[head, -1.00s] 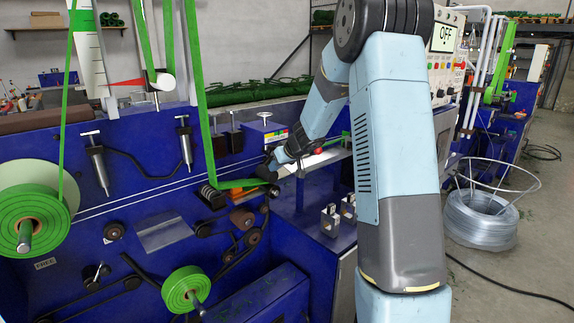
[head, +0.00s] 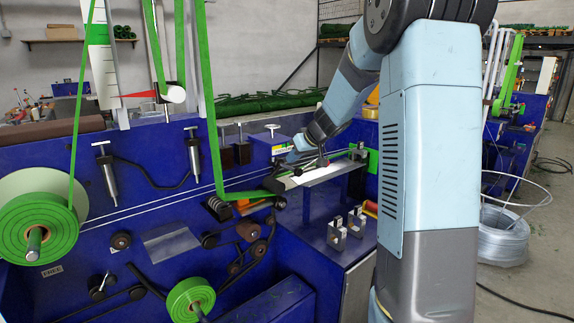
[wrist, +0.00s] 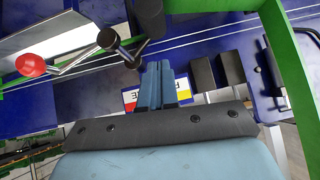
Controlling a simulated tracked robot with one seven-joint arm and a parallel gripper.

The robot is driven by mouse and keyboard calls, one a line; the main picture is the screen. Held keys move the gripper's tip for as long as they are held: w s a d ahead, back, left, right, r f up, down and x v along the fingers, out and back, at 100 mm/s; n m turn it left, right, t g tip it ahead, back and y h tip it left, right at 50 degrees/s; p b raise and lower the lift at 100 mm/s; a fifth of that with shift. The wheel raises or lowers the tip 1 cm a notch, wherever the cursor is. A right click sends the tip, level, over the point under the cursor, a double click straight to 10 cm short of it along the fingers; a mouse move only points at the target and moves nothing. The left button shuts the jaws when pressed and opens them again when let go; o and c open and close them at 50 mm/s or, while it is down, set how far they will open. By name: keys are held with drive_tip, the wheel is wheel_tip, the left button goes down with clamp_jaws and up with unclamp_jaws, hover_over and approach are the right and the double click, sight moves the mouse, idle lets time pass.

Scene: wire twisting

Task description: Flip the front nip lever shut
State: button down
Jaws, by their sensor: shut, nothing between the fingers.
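A lever with a red ball knob (wrist: 30,64) shows at upper left in the wrist view. Its metal arm runs right to a dark hub (wrist: 107,38) beside a black roller (wrist: 150,18). I take it for the nip lever; whether it is the front one I cannot tell. My gripper (wrist: 157,68) is shut and empty, its blue fingers to the right of the hub, with a gap in the picture. In the head view my gripper (head: 298,152) is over the blue machine near a black roller end (head: 274,185); the red knob cannot be made out there.
A green strap (head: 210,120) runs down to the rollers near my gripper. Two dark blocks (wrist: 216,72) stand right of my fingers in the wrist view. Small metal blocks (head: 346,225) sit on the machine's front ledge. A wire coil (head: 505,235) stands on the floor at right.

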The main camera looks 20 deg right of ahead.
drive_tip(key=shift+v, duration=1)
drive_tip(key=s+a+r+m+g, duration=0.1)
drive_tip(key=s+a+r, duration=0.25)
drive_tip(key=s, duration=0.65)
drive_tip(key=s+a+r+g, duration=0.15)
drive_tip(key=s+a, duration=0.25)
drive_tip(key=s, duration=0.6)
drive_tip(key=s+d+f+m+h, duration=0.1)
drive_tip(key=s+m+h, duration=0.2)
drive_tip(key=s, duration=1.6)
drive_tip(key=shift+s+d+h, duration=0.25)
drive_tip(key=shift+s+h, duration=0.15)
drive_tip(key=shift+h, duration=0.1)
